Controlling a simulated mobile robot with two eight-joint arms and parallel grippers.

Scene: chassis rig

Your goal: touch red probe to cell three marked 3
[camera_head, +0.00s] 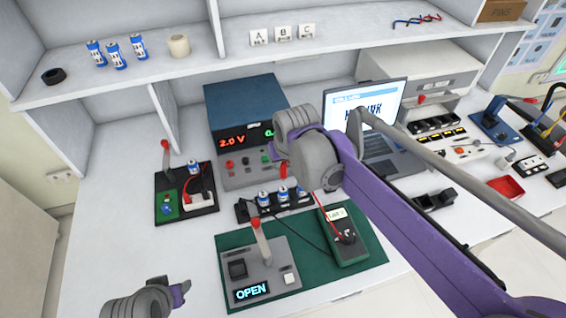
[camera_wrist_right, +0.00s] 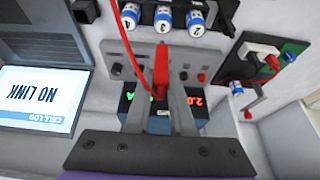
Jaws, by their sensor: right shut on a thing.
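In the right wrist view my right gripper (camera_wrist_right: 160,92) is shut on the red probe (camera_wrist_right: 161,64), whose red lead trails up past the cells. Blue-and-white cells lie in a black holder: cell 4 (camera_wrist_right: 130,16), cell 3 (camera_wrist_right: 163,19) and cell 2 (camera_wrist_right: 196,21). The probe is below cell 3 in that picture, with a gap visible between them. In the head view the right gripper (camera_head: 277,152) and red probe (camera_head: 284,171) are just behind the cell holder (camera_head: 243,211). My left gripper (camera_head: 180,293) is low at the left; its jaw gap does not show.
A green multimeter (camera_head: 352,249) and a grey OPEN box (camera_head: 254,272) with a red lever sit on a green mat (camera_head: 377,247). The power supply (camera_head: 243,105) stands behind the probe. A laptop (camera_head: 364,108) is to its right.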

